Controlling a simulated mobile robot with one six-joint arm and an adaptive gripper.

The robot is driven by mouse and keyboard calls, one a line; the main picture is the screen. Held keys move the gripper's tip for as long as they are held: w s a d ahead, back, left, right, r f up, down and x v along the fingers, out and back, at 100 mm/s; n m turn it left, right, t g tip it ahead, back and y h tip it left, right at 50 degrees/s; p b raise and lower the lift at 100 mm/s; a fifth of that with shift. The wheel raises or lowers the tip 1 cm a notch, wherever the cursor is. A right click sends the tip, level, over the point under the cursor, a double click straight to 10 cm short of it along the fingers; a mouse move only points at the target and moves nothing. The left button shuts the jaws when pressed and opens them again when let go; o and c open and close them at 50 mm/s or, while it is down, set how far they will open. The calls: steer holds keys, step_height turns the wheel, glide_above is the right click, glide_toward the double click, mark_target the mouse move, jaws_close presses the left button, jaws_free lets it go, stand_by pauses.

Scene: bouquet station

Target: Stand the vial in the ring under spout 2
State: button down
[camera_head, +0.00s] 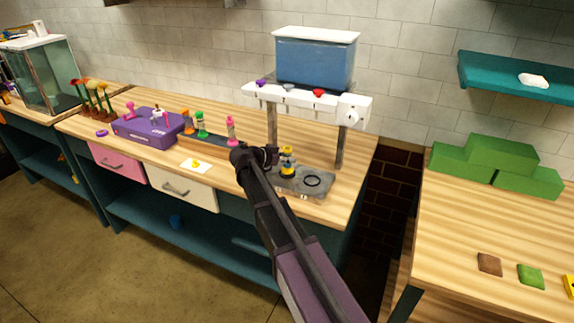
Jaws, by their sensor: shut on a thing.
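A small yellow vial (287,168) with dark parts stands about upright at my gripper (274,156). My gripper is shut on it, though the fingers are small and partly blend with the vial. The vial is over the middle of a grey base plate (325,188) under the dispenser. A dark ring (312,181) shows empty on the right of the plate; other rings are hidden by the vial and arm. The dispenser's white spout bar (303,95) carries a purple, a pale and a red knob. Whether the vial's bottom touches the plate cannot be told.
A blue tank (315,62) sits above the spout bar, on grey posts (341,148). A rack to the left holds orange (187,122), green (200,124) and pink (231,130) vials. A purple box (148,131) stands further left. Green blocks (485,158) lie on the right table.

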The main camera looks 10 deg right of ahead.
steer(key=shift+f, duration=0.5)
steer(key=shift+f+b, duration=0.15)
steer(key=shift+b, duration=0.25)
steer(key=shift+c, duration=1.7)
jaws_free()
steer(key=shift+r, duration=0.2)
steer(key=shift+a+r+p, duration=0.1)
steer(key=shift+a+p, duration=0.05)
steer(key=shift+p, duration=0.15)
steer(key=p+v, duration=0.4)
steer(key=v, duration=0.7)
steer(key=shift+a, duration=0.35)
steer(key=shift+s+r, duration=0.1)
